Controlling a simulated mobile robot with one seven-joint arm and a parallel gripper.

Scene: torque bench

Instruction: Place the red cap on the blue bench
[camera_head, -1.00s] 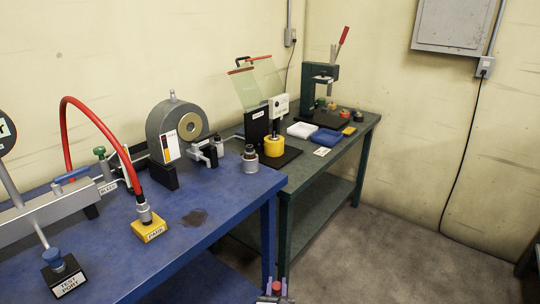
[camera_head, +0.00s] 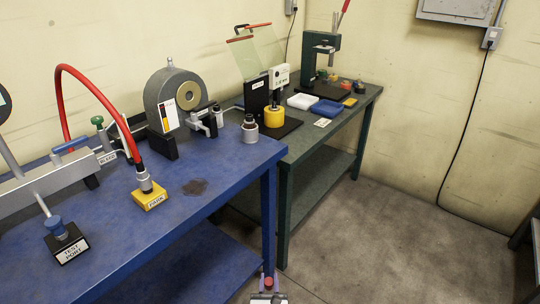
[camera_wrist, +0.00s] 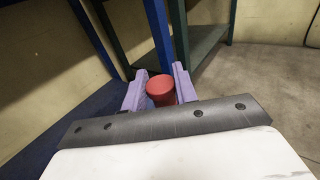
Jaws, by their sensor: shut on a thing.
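The red cap (camera_wrist: 161,88) is held between the two purple fingers of my gripper (camera_wrist: 158,88) in the wrist view. The gripper is shut on it. In the head view the red cap (camera_head: 268,281) and my gripper (camera_head: 268,291) show small at the bottom edge, in front of the blue bench's right front leg and below its top. The blue bench (camera_head: 110,245) fills the left and middle of the head view. Its leg (camera_wrist: 155,35) and lower shelf (camera_wrist: 60,125) show in the wrist view.
On the blue bench stand a yellow PARK block (camera_head: 150,200) with a red hose, a black TEST PORT block (camera_head: 66,243), a grey round device (camera_head: 172,100) and a small metal fitting (camera_head: 250,130). The bench's front right top is clear. A green bench (camera_head: 340,120) adjoins it.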

